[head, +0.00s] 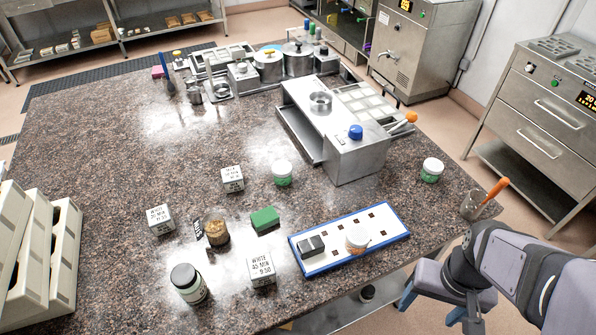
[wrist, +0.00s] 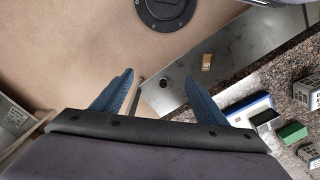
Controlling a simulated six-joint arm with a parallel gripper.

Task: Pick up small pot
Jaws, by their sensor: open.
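I cannot tell for certain which vessel is the small pot. Candidates on the table in the head view are a small metal pot (head: 193,94) at the back left, a brown-filled jar (head: 217,233) at front centre, and a white tub (head: 357,239) on the blue-edged board. White-lidded jars with green contents stand behind the board (head: 282,173) and at the right (head: 432,170). My gripper (head: 428,312) is beyond the table's front right edge, fingers down and apart. In the wrist view my gripper (wrist: 158,80) is open and empty, above the floor and a lower metal shelf.
A metal stand (head: 345,160) and a cup with an orange-handled tool (head: 478,206) stand on the right. White moulds (head: 35,255) stand at left. The table's left middle is clear.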

